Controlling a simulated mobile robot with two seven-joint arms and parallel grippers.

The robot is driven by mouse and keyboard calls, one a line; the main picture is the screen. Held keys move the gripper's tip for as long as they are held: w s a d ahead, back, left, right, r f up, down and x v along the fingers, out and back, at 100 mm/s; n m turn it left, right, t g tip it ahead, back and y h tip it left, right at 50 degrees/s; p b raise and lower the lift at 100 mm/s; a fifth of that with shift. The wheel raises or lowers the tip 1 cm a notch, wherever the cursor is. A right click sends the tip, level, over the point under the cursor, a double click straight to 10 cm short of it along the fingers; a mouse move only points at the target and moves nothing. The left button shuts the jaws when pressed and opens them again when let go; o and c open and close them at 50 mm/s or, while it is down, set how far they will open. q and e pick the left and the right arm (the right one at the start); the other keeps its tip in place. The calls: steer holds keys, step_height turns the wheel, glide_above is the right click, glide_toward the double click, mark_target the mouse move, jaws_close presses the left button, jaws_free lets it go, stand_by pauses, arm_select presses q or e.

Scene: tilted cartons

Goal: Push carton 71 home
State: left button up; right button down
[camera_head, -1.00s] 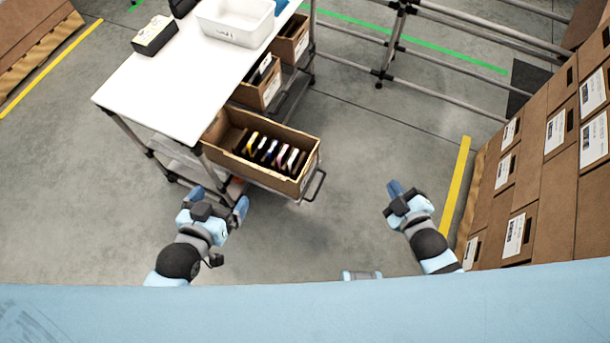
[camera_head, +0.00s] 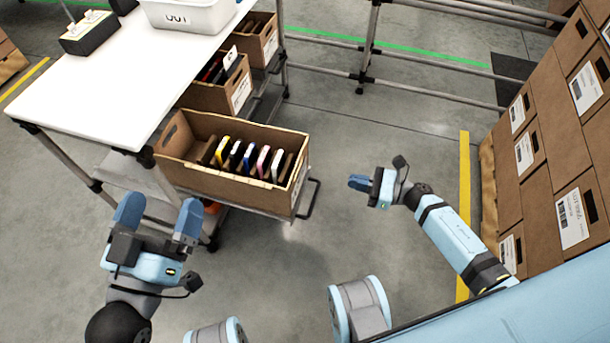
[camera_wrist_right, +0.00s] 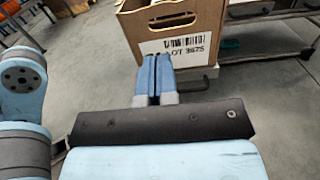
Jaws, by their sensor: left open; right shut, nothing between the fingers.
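A long open brown carton (camera_head: 230,187) juts out from under the white table on a shelf, holding a row of coloured upright items. No number 71 is legible on it in the head view. In the right wrist view a carton end (camera_wrist_right: 130,30) has a hand hole and a white label that reads LOT and a number I cannot read surely. My right gripper (camera_head: 358,183) is shut and empty, apart from the carton and to its right. Its closed fingers (camera_wrist_right: 154,62) cover part of the carton end in the wrist view. My left gripper (camera_head: 160,213) is open and empty, in front of the carton and to its left.
The white table (camera_head: 110,85) carries a white tub (camera_head: 190,14) and a dark box (camera_head: 90,32). Two more cartons (camera_head: 217,92) (camera_head: 256,42) sit behind the pulled-out one. Stacked cartons (camera_head: 540,160) stand at the right. The floor (camera_head: 400,130) between is clear.

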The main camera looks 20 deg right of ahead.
mark_target(297, 167)
steer(key=b+x, duration=0.2)
steer(key=x, duration=1.2)
arm_select(q)
steer(key=f, duration=0.1)
steer(key=f+g, duration=0.1)
steer(key=f, duration=0.1)
steer(key=shift+w+d+f, duration=0.1)
steer(key=shift+d, duration=0.1)
steer(key=shift+w, duration=0.1)
